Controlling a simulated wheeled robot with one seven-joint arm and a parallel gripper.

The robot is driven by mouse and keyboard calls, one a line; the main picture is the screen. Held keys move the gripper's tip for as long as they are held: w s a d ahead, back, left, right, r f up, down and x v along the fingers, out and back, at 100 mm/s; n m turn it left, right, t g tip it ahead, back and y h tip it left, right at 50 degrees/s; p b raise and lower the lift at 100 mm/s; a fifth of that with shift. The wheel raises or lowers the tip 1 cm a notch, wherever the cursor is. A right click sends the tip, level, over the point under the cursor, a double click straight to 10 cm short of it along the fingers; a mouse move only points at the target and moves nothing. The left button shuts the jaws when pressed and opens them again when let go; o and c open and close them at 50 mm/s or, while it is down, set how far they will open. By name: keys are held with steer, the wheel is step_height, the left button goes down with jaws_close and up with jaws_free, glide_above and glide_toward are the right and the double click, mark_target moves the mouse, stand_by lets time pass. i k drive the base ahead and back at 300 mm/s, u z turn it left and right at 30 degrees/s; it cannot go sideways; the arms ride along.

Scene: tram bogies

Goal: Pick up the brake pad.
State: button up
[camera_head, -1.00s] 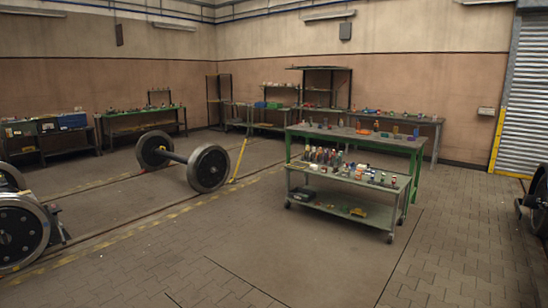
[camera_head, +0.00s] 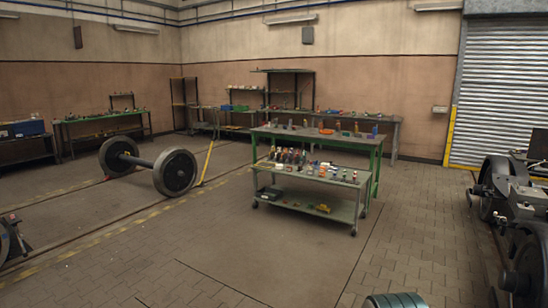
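I cannot make out a brake pad at this distance. A green-framed workbench (camera_head: 340,141) stands in the middle of the room with several small objects on its top. In front of it is a lower wheeled cart (camera_head: 335,209) with several bottles (camera_head: 288,156) and small items on its upper shelf. My gripper is not in view.
A wheelset (camera_head: 174,172) lies on the floor left of the cart. A bogie (camera_head: 517,205) stands at the right edge. A ribbed cylindrical thing (camera_head: 395,301) shows at the bottom edge. Benches line the back wall. The paved floor before the cart is clear.

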mark_target(279, 155)
steer(key=u, duration=0.45)
steer(key=i, duration=11.65)
steer(key=z, duration=0.65)
